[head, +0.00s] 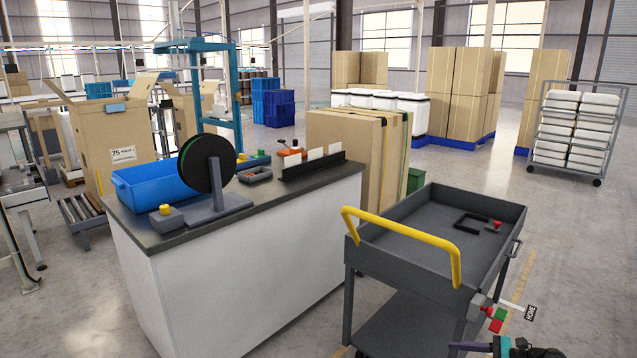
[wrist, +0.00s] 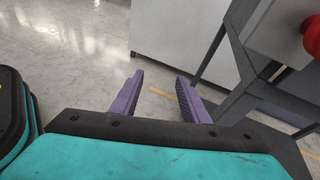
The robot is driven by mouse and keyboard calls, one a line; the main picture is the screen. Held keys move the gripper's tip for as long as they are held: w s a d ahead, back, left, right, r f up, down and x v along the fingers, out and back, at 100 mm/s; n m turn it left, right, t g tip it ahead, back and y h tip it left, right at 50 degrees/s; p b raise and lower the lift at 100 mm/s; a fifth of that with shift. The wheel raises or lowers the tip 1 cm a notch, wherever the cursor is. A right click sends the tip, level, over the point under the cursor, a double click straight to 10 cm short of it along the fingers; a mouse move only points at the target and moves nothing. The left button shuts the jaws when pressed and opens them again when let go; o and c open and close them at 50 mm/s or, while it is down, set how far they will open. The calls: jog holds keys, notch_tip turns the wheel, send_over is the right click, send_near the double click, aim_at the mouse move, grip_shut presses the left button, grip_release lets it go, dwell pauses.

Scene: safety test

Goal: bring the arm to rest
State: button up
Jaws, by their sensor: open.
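My gripper (wrist: 163,92) shows in the wrist view with its two purple fingers apart and nothing between them. It hangs over bare concrete floor, with the legs of the grey cart to its right.
The cart has a yellow handle (head: 405,232), and a red knob shows close by in the wrist view (wrist: 313,36). A counter (head: 245,265) holds a blue bin (head: 150,188) and a black reel (head: 208,162). Open floor (head: 570,235) lies right of the cart.

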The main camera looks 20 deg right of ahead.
jog(key=s+a+f+n+g+h+p, duration=0.1)
jog(key=a+f+n+g+p, duration=0.3)
jog(key=a, duration=0.6)
jog(key=s+a+f+n+g, duration=0.15)
jog(key=a+f, duration=0.35)
jog(key=a, duration=0.5)
jog(key=s+a+f+n+g+h+p, duration=0.15)
jog(key=a+f+n+g, duration=0.3)
jog(key=a, duration=0.55)
jog(key=s+a+f+n+g+h+p, duration=0.2)
jog(key=s+a+n, duration=0.4)
jog(key=s, duration=0.4)
jog(key=s+a+f+n+g+h+p, duration=0.2)
jog(key=s+a+n+h, duration=0.4)
jog(key=s+n, duration=0.3)
jog(key=shift+s+a+g+p, duration=0.2)
jog(key=shift+s+g+p, duration=0.5)
jog(key=shift+p, duration=0.7)
jog(key=shift+w, duration=0.1)
jog(key=shift+c, duration=0.3)
jog(key=shift+c, duration=0.9)
jog(key=shift+a+n, duration=0.2)
jog(key=shift+n, duration=0.1)
